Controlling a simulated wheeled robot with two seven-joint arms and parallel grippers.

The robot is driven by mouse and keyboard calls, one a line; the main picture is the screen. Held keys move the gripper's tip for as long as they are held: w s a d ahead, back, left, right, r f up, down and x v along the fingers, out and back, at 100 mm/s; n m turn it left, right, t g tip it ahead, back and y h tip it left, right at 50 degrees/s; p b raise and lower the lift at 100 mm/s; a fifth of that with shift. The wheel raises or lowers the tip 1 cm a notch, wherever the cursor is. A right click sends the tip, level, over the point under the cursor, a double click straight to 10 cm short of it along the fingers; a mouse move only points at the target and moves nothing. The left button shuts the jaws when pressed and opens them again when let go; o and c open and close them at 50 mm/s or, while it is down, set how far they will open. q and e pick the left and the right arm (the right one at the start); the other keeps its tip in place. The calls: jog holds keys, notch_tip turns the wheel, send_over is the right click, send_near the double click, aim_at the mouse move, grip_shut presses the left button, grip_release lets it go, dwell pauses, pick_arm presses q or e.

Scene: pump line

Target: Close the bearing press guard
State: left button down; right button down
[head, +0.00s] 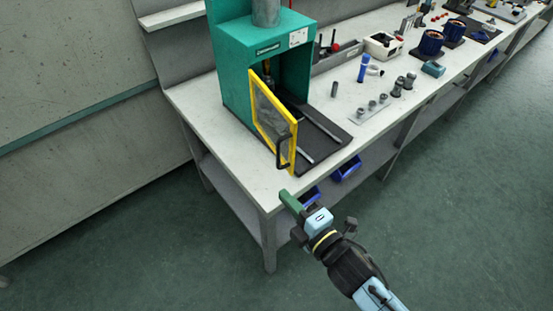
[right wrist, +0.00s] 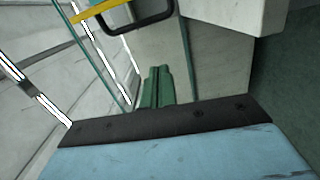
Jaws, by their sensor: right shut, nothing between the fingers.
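The bearing press (head: 235,60) is a green housing at the near left end of the bench. Its guard (head: 272,115), a clear panel in a yellow frame, stands swung open towards me on the press's left side. The guard's black handle (head: 284,152) is on its outer edge near the bench's front. My right gripper (head: 290,202) is shut and empty, just below and in front of the handle, apart from it. In the right wrist view, the green fingers (right wrist: 157,88) point towards the yellow frame (right wrist: 100,10) and black handle (right wrist: 140,22). My left gripper is not in view.
The white bench (head: 190,97) runs to the upper right. A dark base plate (head: 325,140) with rails extends from the press. Small metal parts, a blue bottle (head: 363,68) and a white box (head: 383,45) stand farther along. Blue bins (head: 346,168) sit under the bench edge. The floor in front is clear.

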jog(key=a+r+x, duration=0.1)
jog(key=r+x, duration=0.1)
jog(key=x, duration=0.9)
jog(key=shift+n, duration=0.3)
jog(key=d+p, duration=0.1)
jog(key=d, duration=0.3)
jog(key=shift+d+r, duration=0.15)
jog(key=shift+d, duration=0.2)
jog(key=shift+d, duration=0.15)
